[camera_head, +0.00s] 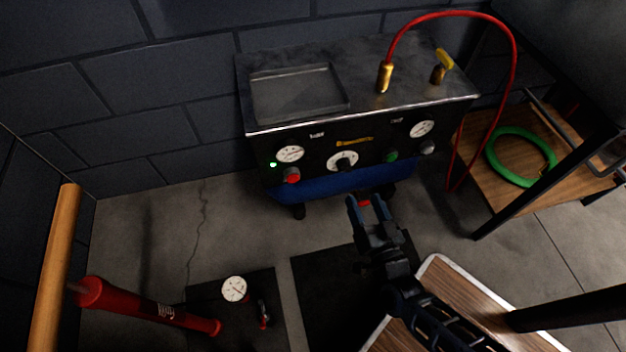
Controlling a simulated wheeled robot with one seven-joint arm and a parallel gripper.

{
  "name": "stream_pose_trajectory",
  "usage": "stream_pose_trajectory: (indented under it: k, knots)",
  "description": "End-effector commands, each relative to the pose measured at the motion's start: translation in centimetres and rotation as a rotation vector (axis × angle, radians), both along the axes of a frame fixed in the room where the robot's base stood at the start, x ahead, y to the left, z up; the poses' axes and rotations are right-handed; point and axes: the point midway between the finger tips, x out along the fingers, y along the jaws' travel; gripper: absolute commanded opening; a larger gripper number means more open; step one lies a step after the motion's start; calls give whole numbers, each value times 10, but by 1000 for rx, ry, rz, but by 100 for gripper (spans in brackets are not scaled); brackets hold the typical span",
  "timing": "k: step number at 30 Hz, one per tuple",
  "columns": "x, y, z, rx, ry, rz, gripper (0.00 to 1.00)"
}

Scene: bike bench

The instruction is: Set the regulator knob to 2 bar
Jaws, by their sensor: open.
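The regulator knob (343,163) is a dark knob on a round white dial, in the middle of the compressor's black front panel. Its setting is too small to read. The black compressor (262,147) stands against the wall with a blue tank (318,187) below the panel. A white gauge (290,154) sits at the panel's left and another gauge (421,129) at its right. My gripper (366,199) is open and empty, in front of the panel, below and slightly right of the knob in the picture, apart from it.
A red button (292,175) and a green button (391,157) flank the knob. A red hose (512,60) arches from the compressor's top to the right. A wooden shelf (540,195) holds a green hose (490,150). A red pump (150,308) is at lower left.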

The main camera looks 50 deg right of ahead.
Motion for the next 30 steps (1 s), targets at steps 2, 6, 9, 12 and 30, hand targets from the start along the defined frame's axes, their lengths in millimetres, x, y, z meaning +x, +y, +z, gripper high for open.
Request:
stream_pose_trajectory:
  k: [2,6,9,12,30]
  knots:
    - [6,-9,-9,7,-9,-26,66]
    - [13,-16,-13,12,-16,-40,66]
    - [23,-23,-13,13,-17,-40,66]
    - [36,-31,-14,12,-17,-40,66]
    - [73,-57,-13,13,-12,-38,66]
